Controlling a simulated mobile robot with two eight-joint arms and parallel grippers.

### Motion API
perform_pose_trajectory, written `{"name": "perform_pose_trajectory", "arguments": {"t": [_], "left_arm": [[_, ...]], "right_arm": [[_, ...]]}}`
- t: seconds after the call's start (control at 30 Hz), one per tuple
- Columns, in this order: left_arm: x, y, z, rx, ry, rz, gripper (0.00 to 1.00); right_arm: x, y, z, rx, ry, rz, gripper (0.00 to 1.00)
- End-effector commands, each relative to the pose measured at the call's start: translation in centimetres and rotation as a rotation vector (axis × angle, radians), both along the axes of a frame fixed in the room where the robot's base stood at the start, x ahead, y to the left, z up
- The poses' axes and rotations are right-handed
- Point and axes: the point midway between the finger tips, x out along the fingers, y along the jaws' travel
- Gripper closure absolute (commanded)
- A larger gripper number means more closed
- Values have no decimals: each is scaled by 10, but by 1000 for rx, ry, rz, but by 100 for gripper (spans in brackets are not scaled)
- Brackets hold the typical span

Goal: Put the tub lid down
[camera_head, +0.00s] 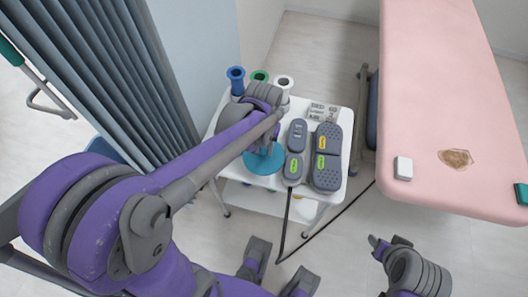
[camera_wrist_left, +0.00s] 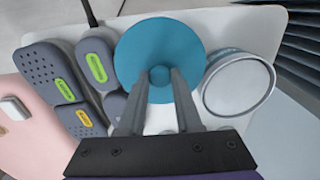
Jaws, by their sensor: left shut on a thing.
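The tub lid is a round teal disc (camera_head: 264,159) with a small knob, over the front left part of the white trolley top. In the left wrist view the lid (camera_wrist_left: 158,42) shows flat-on. My left gripper (camera_wrist_left: 159,80) is shut on its knob. I cannot tell whether the lid touches the trolley. An open, pale round tub (camera_wrist_left: 238,84) stands just right of the lid in the wrist view; in the head view my left arm mostly hides it. My right gripper (camera_head: 385,247) shows partly at the lower right, away from the trolley; its jaws are unclear.
The white trolley (camera_head: 339,186) also bears grey devices (camera_head: 327,157) with green and yellow labels, right of the lid. Blue (camera_head: 236,80), green and white holders stand at its back. A pink couch (camera_head: 435,90) is to the right. A dark cable (camera_head: 285,225) hangs in front.

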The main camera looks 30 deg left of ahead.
Motion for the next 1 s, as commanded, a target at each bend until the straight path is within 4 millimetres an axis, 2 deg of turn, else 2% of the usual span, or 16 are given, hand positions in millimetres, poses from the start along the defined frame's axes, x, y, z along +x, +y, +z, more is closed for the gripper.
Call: {"name": "perform_pose_trajectory", "arguments": {"t": [0.03, 0.17, 0.6, 0.63, 0.77, 0.8, 1.0], "left_arm": [[0, 0, -10, 0, 0, 0, 100], [0, 0, -24, 0, 0, 0, 100], [0, 0, -31, 0, 0, 0, 100], [0, 0, -30, 0, 0, 0, 64], [0, 0, -29, 0, 0, 0, 40], [0, 0, -29, 0, 0, 0, 37], [0, 0, -29, 0, 0, 0, 37]], "right_arm": [[0, 0, -3, 0, 1, 0, 50], [-1, 0, -5, 0, 2, 0, 50], [-1, 0, -9, 0, 3, 0, 50], [-1, 0, -9, 0, 3, 0, 50], [-1, 0, -8, 0, 3, 0, 50], [-1, 0, -8, 0, 3, 0, 50], [-1, 0, -8, 0, 3, 0, 50]]}}
